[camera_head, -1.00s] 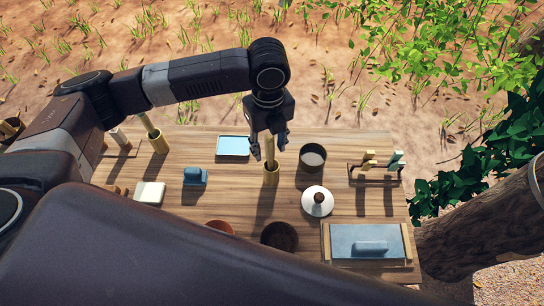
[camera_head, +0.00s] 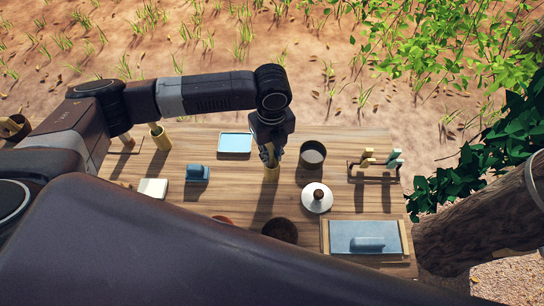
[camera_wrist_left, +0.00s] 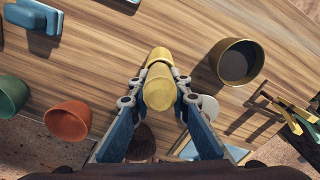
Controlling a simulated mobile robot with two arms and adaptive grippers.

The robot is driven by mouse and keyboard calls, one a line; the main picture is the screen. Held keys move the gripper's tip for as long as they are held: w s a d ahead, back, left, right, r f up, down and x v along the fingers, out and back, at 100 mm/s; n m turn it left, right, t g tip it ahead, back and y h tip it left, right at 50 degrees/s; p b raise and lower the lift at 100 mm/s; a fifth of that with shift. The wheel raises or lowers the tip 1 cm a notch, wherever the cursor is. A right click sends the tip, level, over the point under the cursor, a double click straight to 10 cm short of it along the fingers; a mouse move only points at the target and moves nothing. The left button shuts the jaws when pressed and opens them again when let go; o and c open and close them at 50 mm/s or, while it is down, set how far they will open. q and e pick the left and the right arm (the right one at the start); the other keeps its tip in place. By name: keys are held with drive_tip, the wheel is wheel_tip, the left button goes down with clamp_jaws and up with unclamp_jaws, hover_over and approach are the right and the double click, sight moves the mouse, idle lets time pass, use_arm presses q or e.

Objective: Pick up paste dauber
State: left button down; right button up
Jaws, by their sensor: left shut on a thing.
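The paste dauber (camera_wrist_left: 160,92) appears as a yellow rounded handle between the fingers of my left gripper in the left wrist view. My left gripper (camera_head: 269,160) is shut on it, pointing down over the table. The dauber is upright in a yellow cylindrical holder (camera_head: 271,174), which also shows just beyond the handle in the wrist view (camera_wrist_left: 159,56). In the head view the fingers hide most of the dauber, and its lower end is hidden. My right gripper is not in view.
On the wooden table (camera_head: 245,204), a dark cup (camera_head: 312,155) stands right of the holder, with a white lidded thing (camera_head: 317,198) in front. A light blue tray (camera_head: 235,143) and blue block (camera_head: 197,173) lie left. A small rack (camera_head: 372,165) stands right.

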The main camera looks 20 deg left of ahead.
sight(272, 155)
use_arm(q)
drive_tip(key=shift+r, duration=0.2)
wheel_tip(272, 155, up, 20)
drive_tip(key=b, duration=0.3)
drive_tip(key=shift+f, duration=0.15)
idle(0.4)
idle(1.9)
